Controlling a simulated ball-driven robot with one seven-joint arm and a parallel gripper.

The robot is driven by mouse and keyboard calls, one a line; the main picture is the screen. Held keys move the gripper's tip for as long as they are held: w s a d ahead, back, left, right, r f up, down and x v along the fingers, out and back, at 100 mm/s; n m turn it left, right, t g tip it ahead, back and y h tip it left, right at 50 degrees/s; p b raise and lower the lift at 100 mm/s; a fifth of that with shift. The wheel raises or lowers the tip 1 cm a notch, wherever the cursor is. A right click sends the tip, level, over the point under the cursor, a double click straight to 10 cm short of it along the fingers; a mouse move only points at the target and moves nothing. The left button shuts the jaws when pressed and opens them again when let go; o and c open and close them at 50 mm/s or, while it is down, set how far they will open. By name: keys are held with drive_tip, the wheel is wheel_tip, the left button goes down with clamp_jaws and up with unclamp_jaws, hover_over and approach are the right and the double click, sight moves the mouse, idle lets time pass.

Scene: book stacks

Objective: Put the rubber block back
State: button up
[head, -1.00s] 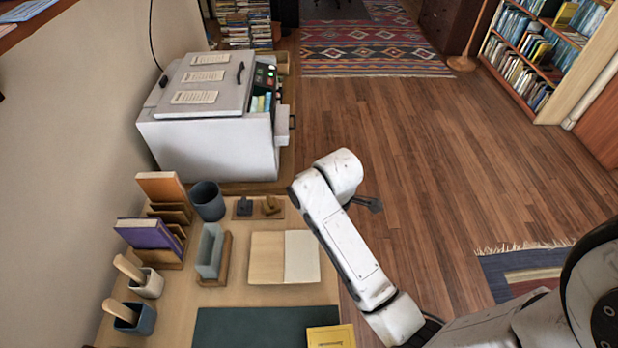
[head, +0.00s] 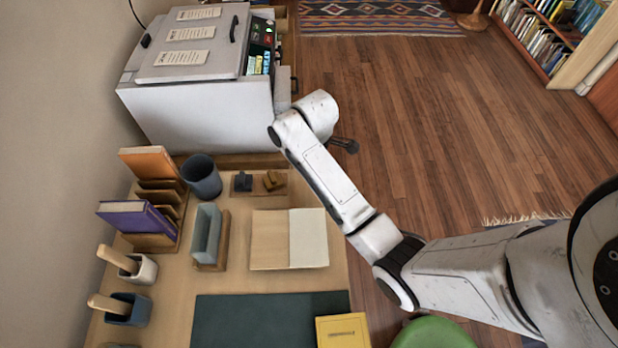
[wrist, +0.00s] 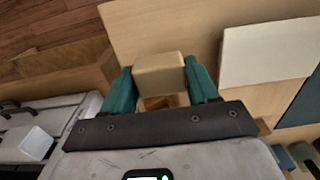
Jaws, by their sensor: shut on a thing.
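My gripper (wrist: 159,72) shows in the wrist view with its two teal fingers shut on a tan block (wrist: 158,76), which looks like the rubber block. The block sits between the fingertips, over a wooden surface. A brown wooden piece shows just below it in that view; I cannot tell whether they touch. In the head view my arm reaches toward the printer's near right corner, and the block cannot be made out there. A small wooden tray (head: 258,190) with a dark stamp (head: 243,181) and a brown wooden item (head: 273,181) lies on the desk, left of my arm.
The grey printer (head: 200,115) stands behind the tray. An open book (head: 290,240), a grey-green holder (head: 206,235), a dark cup (head: 202,177) and a book rack (head: 160,240) stand on the desk. A green seat (head: 435,335) is at the front. Floor to the right is clear.

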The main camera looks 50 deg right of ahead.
drive_tip(key=w+f, duration=0.2)
drive_tip(key=shift+d+f, duration=0.3)
drive_tip(key=shift+d, duration=0.1)
drive_tip(key=shift+f, duration=1.6)
drive_tip(key=shift+f, duration=0.2)
drive_tip(key=o, duration=1)
drive_tip(key=shift+r, duration=0.1)
